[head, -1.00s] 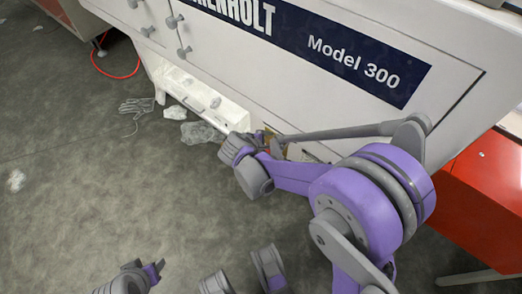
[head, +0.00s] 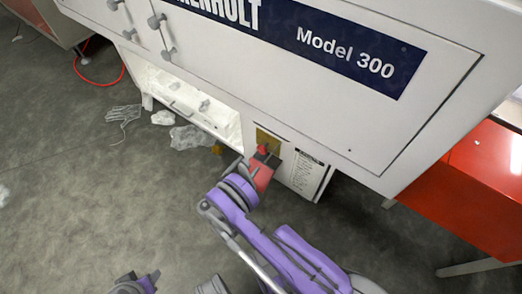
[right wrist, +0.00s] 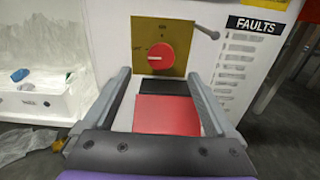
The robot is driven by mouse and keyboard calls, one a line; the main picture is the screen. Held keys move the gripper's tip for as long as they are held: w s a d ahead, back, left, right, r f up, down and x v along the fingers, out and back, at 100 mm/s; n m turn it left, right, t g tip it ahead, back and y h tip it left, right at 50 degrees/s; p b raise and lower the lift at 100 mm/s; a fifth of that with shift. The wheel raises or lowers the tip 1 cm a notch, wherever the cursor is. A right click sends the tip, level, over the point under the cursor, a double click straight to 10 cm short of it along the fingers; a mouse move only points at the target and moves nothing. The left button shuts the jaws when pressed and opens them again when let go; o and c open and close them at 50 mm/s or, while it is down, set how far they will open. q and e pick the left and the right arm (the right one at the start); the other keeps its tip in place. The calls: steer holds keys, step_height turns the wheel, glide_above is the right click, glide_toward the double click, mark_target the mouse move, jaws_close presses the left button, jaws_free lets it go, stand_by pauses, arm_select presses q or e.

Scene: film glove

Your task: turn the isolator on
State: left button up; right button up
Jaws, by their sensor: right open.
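The isolator is a round red knob (right wrist: 160,57) on a yellow plate (right wrist: 178,35) on the white machine's lower panel. A small pale mark shows at the knob's left side; the plate's lettering is too small to read. In the head view the yellow plate (head: 267,138) shows just beyond my right gripper (head: 263,160). In the right wrist view my right gripper (right wrist: 158,76) is open, its two fingers apart below and to either side of the knob, not visibly touching it. A flat red and black patch lies between the fingers. My left gripper is not clearly in view.
A FAULTS label (right wrist: 250,25) with a list is right of the plate. A white open tray (head: 190,100) holding debris is left. A glove (head: 124,113) and crumpled film (head: 192,136) lie on the floor. A red cabinet (head: 470,205) stands at right.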

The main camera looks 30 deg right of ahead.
mark_target(261, 151)
steer(key=b+x, duration=0.2)
steer(key=x, duration=0.8)
steer(key=shift+w+d+f, duration=0.1)
steer(key=shift+d+f, duration=0.1)
steer(key=shift+d, duration=0.1)
steer(key=shift+c, duration=0.2)
steer(key=c, duration=1.3)
